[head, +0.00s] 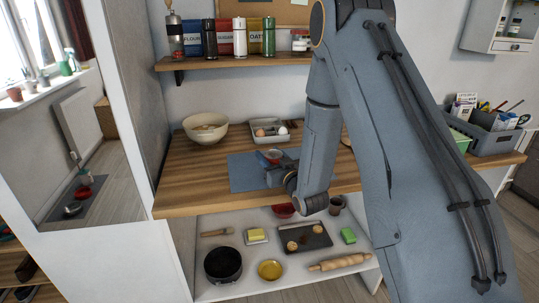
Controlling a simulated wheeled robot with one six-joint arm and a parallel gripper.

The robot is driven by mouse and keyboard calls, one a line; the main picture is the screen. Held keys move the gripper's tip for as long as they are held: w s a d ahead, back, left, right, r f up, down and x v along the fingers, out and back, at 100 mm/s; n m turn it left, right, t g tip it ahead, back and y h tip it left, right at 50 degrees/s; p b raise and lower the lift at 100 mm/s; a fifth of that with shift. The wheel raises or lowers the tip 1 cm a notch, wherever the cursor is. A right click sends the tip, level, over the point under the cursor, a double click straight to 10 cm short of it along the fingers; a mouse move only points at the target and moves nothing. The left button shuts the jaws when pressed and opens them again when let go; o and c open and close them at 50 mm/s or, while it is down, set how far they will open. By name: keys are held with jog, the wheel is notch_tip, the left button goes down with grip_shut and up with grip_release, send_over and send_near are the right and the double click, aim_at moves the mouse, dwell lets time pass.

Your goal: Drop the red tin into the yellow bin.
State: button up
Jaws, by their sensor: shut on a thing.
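My gripper (277,172) is over the grey-blue mat (243,172) on the wooden counter. It is shut on a small round red thing with a pale top, which looks like the red tin (273,155). The jaws and wrist hide part of it, and I cannot tell whether it touches the mat. I make out no yellow bin. A small round yellow dish (270,270) sits on the low white shelf, under the counter.
A cream bowl (205,128) and a pale tray (270,131) with eggs stand behind the mat. A grey caddy (491,140) is at the right. A shelf (230,61) with jars hangs above. The low shelf holds a black pot (223,264) and a rolling pin (340,262).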

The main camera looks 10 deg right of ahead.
jog(key=o, duration=0.6)
jog(key=shift+f, duration=0.15)
jog(key=o, duration=0.5)
jog(key=shift+c, duration=0.2)
